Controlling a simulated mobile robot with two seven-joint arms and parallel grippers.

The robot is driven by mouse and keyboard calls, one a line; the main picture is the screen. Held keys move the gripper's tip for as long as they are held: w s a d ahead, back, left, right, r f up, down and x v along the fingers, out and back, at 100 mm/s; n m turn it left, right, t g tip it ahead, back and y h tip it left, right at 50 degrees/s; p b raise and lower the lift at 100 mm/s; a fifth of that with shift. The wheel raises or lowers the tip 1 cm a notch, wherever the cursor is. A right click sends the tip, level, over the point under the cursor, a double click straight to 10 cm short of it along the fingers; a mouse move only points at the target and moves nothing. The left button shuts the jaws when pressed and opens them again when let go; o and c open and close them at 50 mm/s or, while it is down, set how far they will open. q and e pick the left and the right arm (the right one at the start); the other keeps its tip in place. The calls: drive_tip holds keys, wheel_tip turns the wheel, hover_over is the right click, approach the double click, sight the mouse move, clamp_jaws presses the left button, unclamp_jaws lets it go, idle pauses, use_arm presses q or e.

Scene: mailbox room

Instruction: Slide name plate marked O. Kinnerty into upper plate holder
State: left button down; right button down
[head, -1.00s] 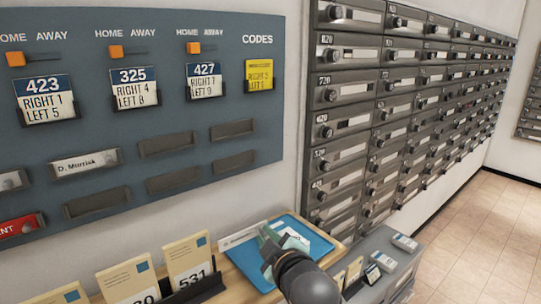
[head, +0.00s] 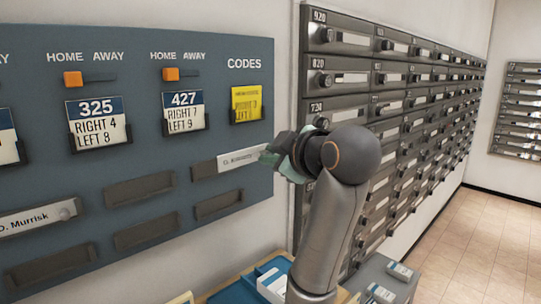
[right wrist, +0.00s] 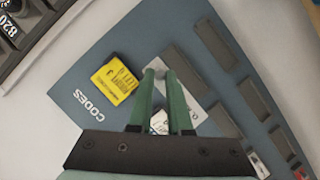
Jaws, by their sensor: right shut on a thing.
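The white name plate (head: 240,158), its small print reading roughly "O. Kinnerty", is held at its right end by my right gripper (head: 268,155). The plate's left end overlaps the upper right plate holder (head: 204,169) on the blue-grey board, with the holder's dark left part bare. I cannot tell whether the plate sits inside the holder's rails or just in front. In the right wrist view, the green fingers (right wrist: 160,75) are closed near the board, with the white plate (right wrist: 190,90) beside them, partly hidden. My left gripper is not in view.
An empty lower holder (head: 219,204) sits below. The yellow codes card (head: 247,104) is above. The D. Murrisk plate (head: 40,218) is at the left. Grey mailboxes (head: 400,130) stand close on the right. A blue tray (head: 238,292) is below.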

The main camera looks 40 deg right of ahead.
sight(255, 149)
drive_tip(key=w, duration=0.3)
drive_tip(key=w+b, duration=0.1)
drive_tip(key=w, duration=0.1)
drive_tip(key=shift+w+a+f, duration=0.15)
drive_tip(key=shift+w+a, duration=0.15)
drive_tip(key=shift+w, duration=0.05)
drive_tip(key=shift+w+a+f+p, duration=0.1)
drive_tip(key=shift+w+p, duration=0.05)
drive_tip(key=shift+w, duration=0.8)
drive_tip(key=shift+w+f+p, duration=0.1)
drive_tip(key=shift+w+p, duration=0.05)
drive_tip(key=shift+w, duration=0.8)
drive_tip(key=shift+p, duration=0.55)
drive_tip(key=shift+f+b, duration=0.8)
drive_tip(key=shift+f, duration=0.9)
